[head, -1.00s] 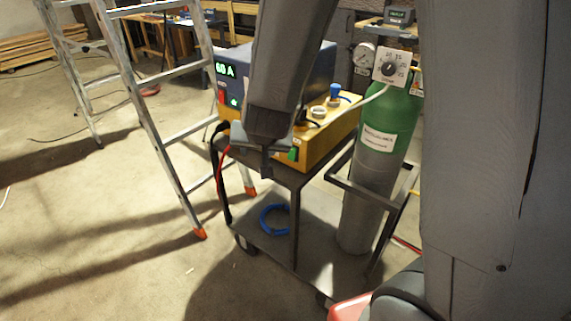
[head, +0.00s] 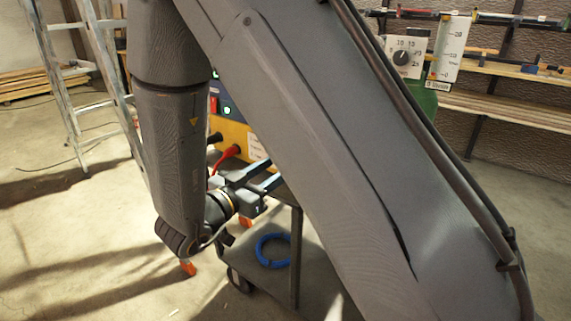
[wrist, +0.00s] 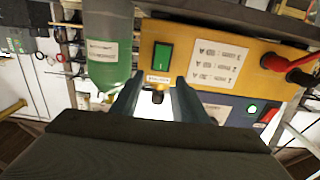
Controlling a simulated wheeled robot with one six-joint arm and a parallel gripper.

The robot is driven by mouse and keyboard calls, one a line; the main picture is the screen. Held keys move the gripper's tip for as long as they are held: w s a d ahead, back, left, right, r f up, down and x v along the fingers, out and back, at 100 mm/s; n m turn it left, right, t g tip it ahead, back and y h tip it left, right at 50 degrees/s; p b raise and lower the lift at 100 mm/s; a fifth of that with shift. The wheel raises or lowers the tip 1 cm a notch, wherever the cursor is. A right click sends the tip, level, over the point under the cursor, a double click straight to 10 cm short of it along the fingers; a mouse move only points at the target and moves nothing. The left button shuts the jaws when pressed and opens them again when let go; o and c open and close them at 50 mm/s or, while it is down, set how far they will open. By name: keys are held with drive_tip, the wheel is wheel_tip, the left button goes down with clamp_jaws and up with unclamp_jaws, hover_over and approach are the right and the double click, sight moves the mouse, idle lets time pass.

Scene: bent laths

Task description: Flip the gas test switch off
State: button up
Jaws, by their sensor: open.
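The green rocker switch (wrist: 163,57) is on the yellow panel (wrist: 190,40) in the wrist view, with a small label (wrist: 158,80) beside it too small to read surely. I cannot tell which way the rocker is tipped. My gripper (wrist: 156,100) is open and empty, its two fingers pointing at the panel just below the switch in the picture, apparently apart from it. In the head view my gripper (head: 264,178) is in front of the yellow box (head: 234,138); my arm hides the switch there.
A green gas cylinder (wrist: 106,50) stands left of the panel in the wrist view. Red and black cable plugs (wrist: 290,68) stick out at the right. A dark blue unit (wrist: 235,115) adjoins the box. A ladder (head: 105,60) stands at left; a blue coil (head: 273,250) lies on the cart's lower shelf.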

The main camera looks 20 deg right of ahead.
drive_tip(key=shift+x, duration=2.6)
clamp_jaws()
drive_tip(key=shift+s+a+f+t+h+b, duration=0.1)
drive_tip(key=shift+s+f+t+h+b, duration=0.05)
drive_tip(key=shift+f+t+h+b, duration=0.45)
drive_tip(key=shift+a+t+h, duration=0.1)
drive_tip(key=shift+t+h, duration=0.3)
drive_tip(key=shift+h, duration=0.4)
drive_tip(key=shift+s, duration=0.1)
unclamp_jaws()
drive_tip(key=v, duration=0.7)
drive_tip(key=shift+s+a, duration=0.2)
drive_tip(key=shift+a, duration=0.15)
